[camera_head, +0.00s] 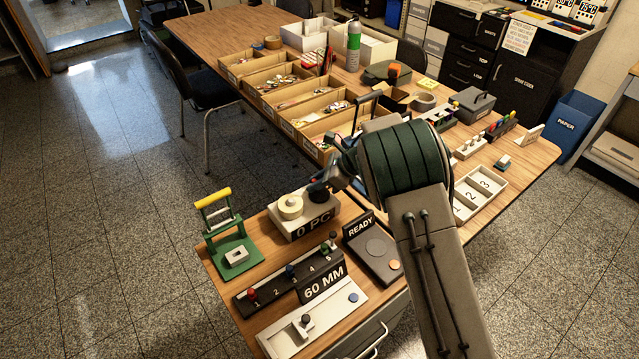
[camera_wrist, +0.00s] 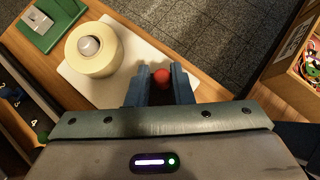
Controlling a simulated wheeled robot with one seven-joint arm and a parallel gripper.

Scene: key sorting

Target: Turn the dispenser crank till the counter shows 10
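The dispenser (camera_head: 322,222) is a pale box on the near bench with a cream roll (camera_head: 290,207) on top. The counter (camera_head: 313,226) on its front reads 0 PC. My gripper (camera_head: 324,183) is at the right side of the dispenser top, partly hidden by my arm. In the wrist view the roll (camera_wrist: 93,49) is left of my gripper (camera_wrist: 160,78). A red round knob (camera_wrist: 161,77), seemingly the crank handle, sits between its two blue fingers. The fingers stand apart with almost no gap beside the knob; whether they press on it cannot be told. The rest of the crank is hidden.
A green press with a yellow handle (camera_head: 212,198) stands left of the dispenser. In front are a black selector block marked 60 MM (camera_head: 270,294), a dark READY pad (camera_head: 372,245) and a pale tray (camera_head: 325,318). Wooden bins (camera_head: 285,85) lie behind.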

